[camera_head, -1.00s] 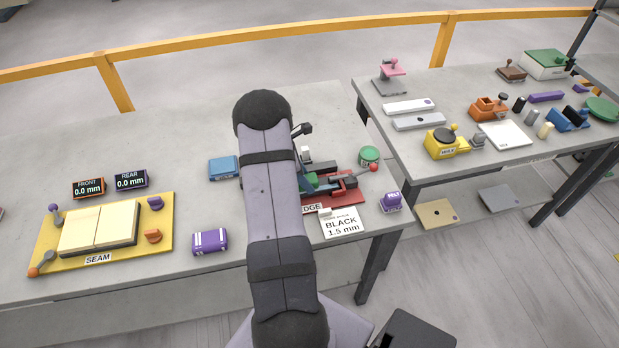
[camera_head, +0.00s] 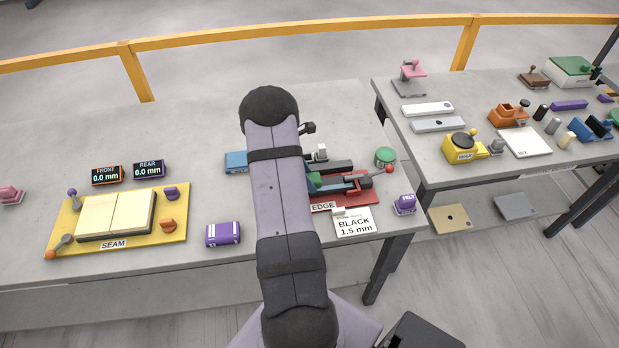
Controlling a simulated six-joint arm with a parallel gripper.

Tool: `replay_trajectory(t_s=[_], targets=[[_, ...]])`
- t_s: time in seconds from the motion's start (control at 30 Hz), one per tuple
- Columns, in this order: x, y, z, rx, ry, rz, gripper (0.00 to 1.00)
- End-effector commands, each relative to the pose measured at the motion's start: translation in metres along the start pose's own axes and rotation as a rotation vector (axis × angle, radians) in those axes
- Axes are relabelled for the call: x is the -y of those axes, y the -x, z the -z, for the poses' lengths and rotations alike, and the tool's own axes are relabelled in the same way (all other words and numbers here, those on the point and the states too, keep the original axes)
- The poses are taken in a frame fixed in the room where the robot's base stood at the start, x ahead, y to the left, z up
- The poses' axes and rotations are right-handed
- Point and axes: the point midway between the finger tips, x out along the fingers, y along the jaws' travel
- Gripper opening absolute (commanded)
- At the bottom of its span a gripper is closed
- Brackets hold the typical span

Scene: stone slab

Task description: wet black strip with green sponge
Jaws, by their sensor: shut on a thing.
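The red edge fixture (camera_head: 372,192), labelled EDGE, sits on the stone-grey bench right of my arm. A dark bar that may be the black strip (camera_head: 338,166) lies along its back. A small green piece (camera_head: 314,181), perhaps the green sponge, shows at the fixture's left end beside my arm. Most of it is hidden. I cannot tell whether it touches the strip. My arm link covers my gripper, so its fingers and what they hold are hidden. A white card reading BLACK 1.5 mm (camera_head: 354,222) lies in front of the fixture.
A green round container (camera_head: 385,156) and a purple block (camera_head: 405,204) stand near the bench's right edge. A blue block (camera_head: 236,161) is partly behind my arm. A purple case (camera_head: 224,234) and the yellow SEAM board (camera_head: 178,226) lie left. A second bench (camera_head: 450,180) stands right, across a gap.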

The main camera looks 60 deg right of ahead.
Motion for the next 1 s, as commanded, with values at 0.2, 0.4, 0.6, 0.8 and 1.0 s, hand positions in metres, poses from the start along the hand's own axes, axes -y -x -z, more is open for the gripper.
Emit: replay_trajectory(t_s=[0.2,0.4,0.6,0.8,1.0], targets=[[-0.001,0.007,-0.004,0.001,-0.001,-0.001,0.20],[-0.001,0.023,-0.011,0.001,-0.001,-0.001,0.20],[-0.001,0.040,-0.018,0.001,-0.001,-0.001,0.20],[0.000,0.054,-0.024,0.001,-0.001,0.000,0.20],[0.000,0.056,-0.025,0.001,0.000,0.000,0.20]])
